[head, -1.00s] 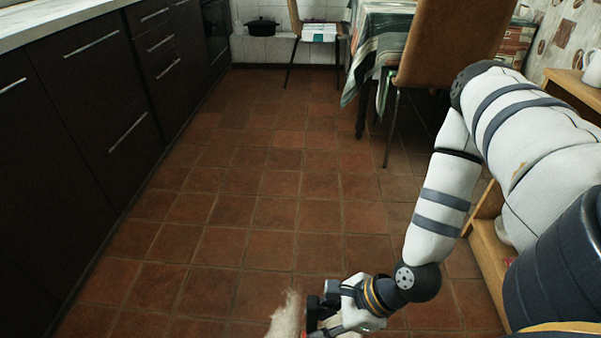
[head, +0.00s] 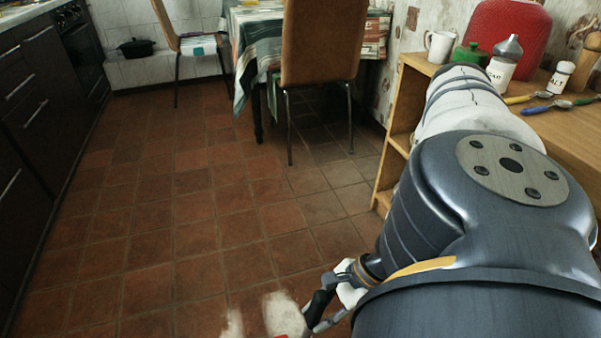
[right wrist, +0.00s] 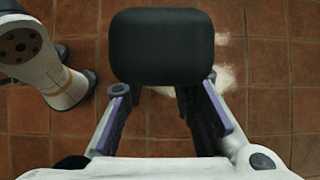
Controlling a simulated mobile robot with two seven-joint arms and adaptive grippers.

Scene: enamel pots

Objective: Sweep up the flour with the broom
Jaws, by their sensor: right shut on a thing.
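My right gripper (head: 322,308) is low at the bottom of the head view, just above the tiled floor. It is shut on a dark, rounded piece, which I take to be part of the broom (right wrist: 162,47); it fills the upper middle of the right wrist view between the fingertips. The broom's bristles cannot be made out. Flour (head: 282,314) lies as pale patches on the tiles just left of the gripper. It also shows in the right wrist view (right wrist: 226,78), partly hidden behind the dark piece. My left gripper is in neither view.
A wooden shelf unit (head: 397,130) with a mug (head: 439,45) and shakers stands at the right. A brown chair (head: 322,42) and a cloth-covered table (head: 250,40) are at the back. Dark cabinets (head: 40,130) line the left. The middle floor is clear.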

